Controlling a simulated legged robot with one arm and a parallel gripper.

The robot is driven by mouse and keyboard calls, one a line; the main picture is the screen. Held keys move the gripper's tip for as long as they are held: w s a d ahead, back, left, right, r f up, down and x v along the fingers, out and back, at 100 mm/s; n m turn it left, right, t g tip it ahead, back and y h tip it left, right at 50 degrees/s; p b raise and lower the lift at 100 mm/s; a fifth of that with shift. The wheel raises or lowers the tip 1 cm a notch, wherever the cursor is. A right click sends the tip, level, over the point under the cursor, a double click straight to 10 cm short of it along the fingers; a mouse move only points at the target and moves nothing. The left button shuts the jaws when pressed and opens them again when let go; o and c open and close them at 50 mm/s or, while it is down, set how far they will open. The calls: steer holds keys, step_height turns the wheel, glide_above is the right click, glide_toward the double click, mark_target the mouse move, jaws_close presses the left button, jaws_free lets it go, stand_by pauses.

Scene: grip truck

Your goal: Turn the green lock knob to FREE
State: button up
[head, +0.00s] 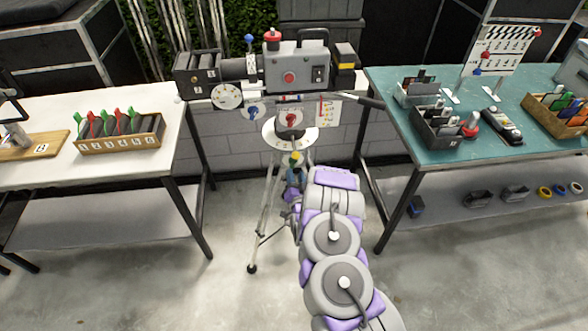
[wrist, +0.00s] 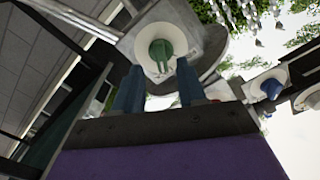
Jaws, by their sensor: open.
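The green lock knob (wrist: 161,50) sits on a pale round dial near the top middle of the wrist view. My gripper (wrist: 159,82) is open, with its two blue fingers pointing at the knob, one at each lower side of it. I cannot tell whether the fingers touch the knob. The lettering on the dial is too small to read. In the head view my gripper (head: 293,183) is below the camera head, in front of the tripod (head: 268,205); the green knob is small and partly hidden there.
A grey film camera (head: 297,68) tops the tripod, with a pan handle (head: 360,100) reaching right. A blue knob (wrist: 271,89) shows right in the wrist view. A white table (head: 45,165) stands left and a teal-topped table (head: 400,95) right.

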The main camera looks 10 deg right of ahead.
mark_target(294, 166)
steer(key=shift+w+b, duration=0.6)
steer(key=shift+w, duration=1.95)
steer(key=shift+c, duration=0.4)
steer(key=c, duration=0.6)
